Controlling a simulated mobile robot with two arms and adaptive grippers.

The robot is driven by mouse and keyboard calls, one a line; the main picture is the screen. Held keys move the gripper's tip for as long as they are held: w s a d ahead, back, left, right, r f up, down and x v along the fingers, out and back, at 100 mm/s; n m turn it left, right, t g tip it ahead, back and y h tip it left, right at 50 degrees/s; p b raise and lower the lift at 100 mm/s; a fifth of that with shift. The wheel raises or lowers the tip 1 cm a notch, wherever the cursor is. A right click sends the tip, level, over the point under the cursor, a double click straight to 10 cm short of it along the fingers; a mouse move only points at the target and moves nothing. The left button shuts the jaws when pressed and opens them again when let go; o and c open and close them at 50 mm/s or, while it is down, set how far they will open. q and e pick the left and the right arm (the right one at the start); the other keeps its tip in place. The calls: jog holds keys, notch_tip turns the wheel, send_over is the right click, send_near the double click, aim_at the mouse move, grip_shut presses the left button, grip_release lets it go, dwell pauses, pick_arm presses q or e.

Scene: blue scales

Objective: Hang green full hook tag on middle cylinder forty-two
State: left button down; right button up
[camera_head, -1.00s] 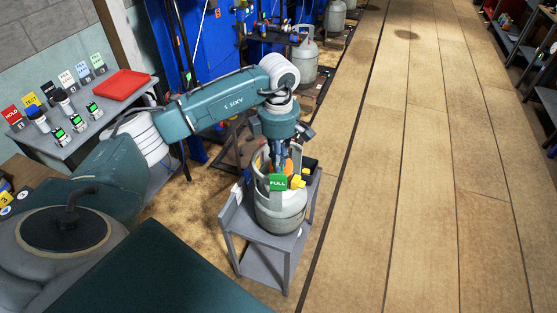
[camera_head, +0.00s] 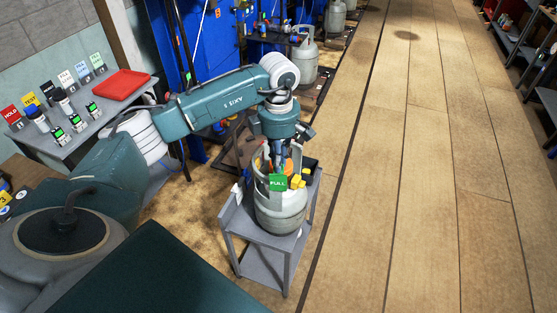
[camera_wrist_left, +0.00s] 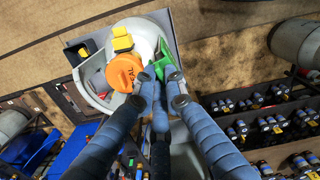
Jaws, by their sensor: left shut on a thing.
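The green tag (camera_head: 278,183) reading FULL hangs at the top front of a grey-white gas cylinder (camera_head: 281,214). The cylinder stands upright on a small grey cart. My left gripper (camera_head: 277,164) is over the cylinder's top, within its collar, and shut on the tag. In the left wrist view the green tag (camera_wrist_left: 169,68) is at the tips of the blue gripper fingers (camera_wrist_left: 160,96), beside the orange valve part (camera_wrist_left: 124,72) and a yellow piece (camera_wrist_left: 122,40). The fingers partly hide the tag's hook, so I cannot tell whether it is around anything. My right gripper is not in view.
A grey bench (camera_head: 75,143) at left holds standing tags, small devices and a red tray (camera_head: 123,84). Another cylinder (camera_head: 304,62) stands behind. The wooden floor (camera_head: 420,200) at right is clear.

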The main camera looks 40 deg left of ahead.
pick_arm(q)
jog(key=shift+f+b, duration=1.4)
jog(key=shift+f, duration=0.45)
jog(key=shift+f, duration=0.1)
jog(key=c, duration=1.7)
grip_release()
jog(key=shift+c, duration=0.2)
jog(key=shift+r, duration=0.2)
jog(key=shift+r+p, duration=2.2)
jog(key=shift+r, duration=1.4)
